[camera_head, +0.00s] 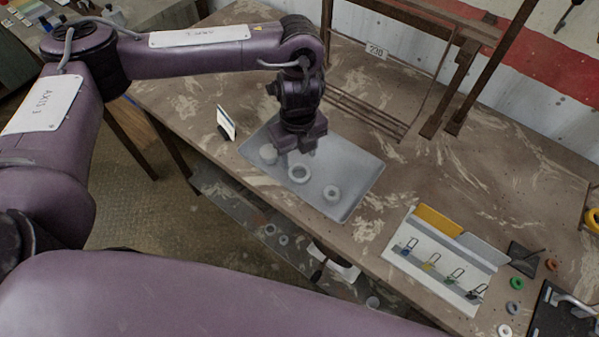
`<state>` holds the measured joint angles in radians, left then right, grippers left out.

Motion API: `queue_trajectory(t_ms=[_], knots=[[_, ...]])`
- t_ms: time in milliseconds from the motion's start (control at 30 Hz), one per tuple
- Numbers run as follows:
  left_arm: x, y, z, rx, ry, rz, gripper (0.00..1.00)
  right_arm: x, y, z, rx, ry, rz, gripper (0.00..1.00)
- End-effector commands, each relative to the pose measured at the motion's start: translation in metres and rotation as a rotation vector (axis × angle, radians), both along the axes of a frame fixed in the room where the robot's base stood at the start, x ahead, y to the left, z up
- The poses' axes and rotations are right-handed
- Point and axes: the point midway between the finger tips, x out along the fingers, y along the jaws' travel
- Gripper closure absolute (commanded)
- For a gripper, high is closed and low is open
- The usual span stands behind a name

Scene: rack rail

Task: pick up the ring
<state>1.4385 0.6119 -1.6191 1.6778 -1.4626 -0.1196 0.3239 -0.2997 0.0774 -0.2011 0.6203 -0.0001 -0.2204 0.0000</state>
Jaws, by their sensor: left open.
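A shallow grey tray (352,165) lies on the brown table. In it are a whitish ring (300,174) near the middle, a smaller pale ring (332,192) to its right and a round pale piece (268,153) at the left. My left gripper (294,150) points down over the back left part of the tray, open, just behind the middle ring. I see nothing held in it. Its fingertips are small and partly hidden by the gripper body, so I cannot tell their height above the tray. My right gripper is not in view.
A rack with dark posts (465,85) stands behind the tray. A small upright card (226,123) is left of it. A picture board (440,262) lies to the right, with several coloured rings beyond, including a green one (517,283). Bare tabletop lies between tray and board.

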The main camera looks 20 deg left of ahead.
Motion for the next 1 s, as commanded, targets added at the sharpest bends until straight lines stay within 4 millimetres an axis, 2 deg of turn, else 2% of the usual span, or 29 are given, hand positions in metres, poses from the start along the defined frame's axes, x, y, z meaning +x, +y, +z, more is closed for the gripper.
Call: queue_trajectory(t_ms=[433, 533, 767, 1000], knots=[[-0.001, -0.003, -0.056, -0.004, 0.001, -0.001, 0.46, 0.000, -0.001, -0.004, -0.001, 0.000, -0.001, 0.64], [0.000, -0.003, -0.061, -0.004, -0.001, -0.003, 0.46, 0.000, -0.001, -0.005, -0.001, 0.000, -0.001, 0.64], [0.001, -0.003, -0.062, -0.003, -0.004, -0.003, 0.46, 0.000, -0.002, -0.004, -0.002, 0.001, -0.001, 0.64], [0.000, -0.003, -0.062, -0.003, -0.004, -0.003, 0.74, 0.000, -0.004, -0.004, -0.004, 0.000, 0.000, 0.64]])
